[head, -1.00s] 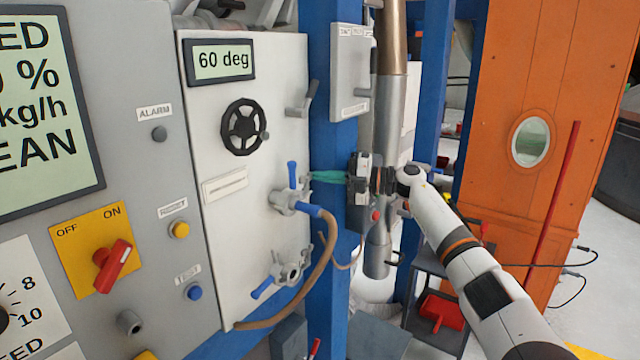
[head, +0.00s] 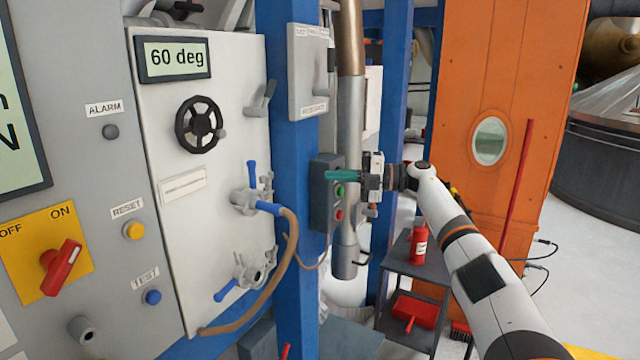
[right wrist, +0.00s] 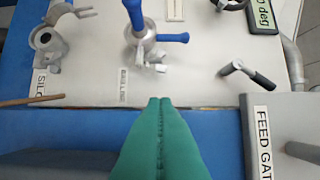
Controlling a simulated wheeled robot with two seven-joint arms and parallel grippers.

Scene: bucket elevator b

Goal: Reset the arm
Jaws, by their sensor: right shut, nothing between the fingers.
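My right gripper (head: 333,176) is in the middle of the head view, with its arm coming in from the lower right. Its teal fingers are shut with nothing between them. They point left, in front of a dark push-button box (head: 322,214) with a green and a red button. In the right wrist view the closed fingers (right wrist: 160,103) point toward the white panel and its valve with blue handles (right wrist: 145,45). They look apart from that valve. My left gripper is not in view.
A white panel (head: 225,90) carries a black handwheel (head: 199,125), a "60 deg" display (head: 173,58) and a hose (head: 283,285). A blue post (head: 292,150) stands beside it. An orange cabinet (head: 510,70) and a dark cart (head: 372,328) stand to the right.

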